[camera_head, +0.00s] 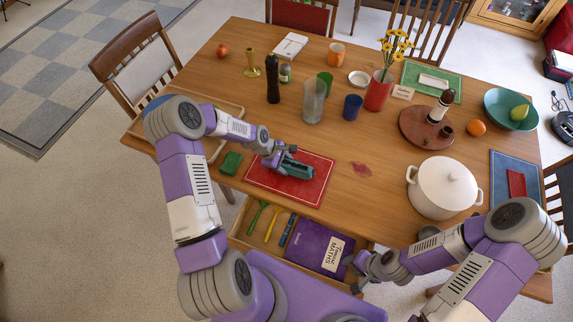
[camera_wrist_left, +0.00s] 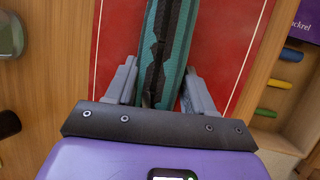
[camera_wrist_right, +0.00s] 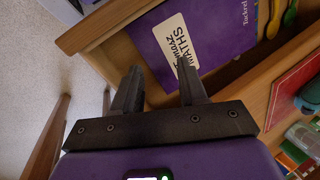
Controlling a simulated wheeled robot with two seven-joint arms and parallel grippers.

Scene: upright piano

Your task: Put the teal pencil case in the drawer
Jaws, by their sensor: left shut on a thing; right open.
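The teal pencil case (camera_head: 295,168) has a dark zip strip and is over the red placemat (camera_head: 312,190) on the table. My left gripper (camera_head: 275,160) is shut on its end; in the left wrist view the pencil case (camera_wrist_left: 178,30) runs between the two fingers (camera_wrist_left: 155,90). I cannot tell whether the case touches the mat. The drawer (camera_head: 238,240) is pulled open below the table's front edge. It holds a purple maths book (camera_head: 308,245) and several coloured tools. My right gripper (camera_wrist_right: 158,85) is open and empty at the drawer's front right corner.
A folded green cloth (camera_head: 231,163) lies left of the mat. A white pot (camera_head: 443,187) stands to the right. A glass vase (camera_head: 313,100), a dark pepper mill (camera_head: 272,80) and a blue cup (camera_head: 352,107) stand behind the mat. The drawer's left part holds a green tool (camera_head: 257,215).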

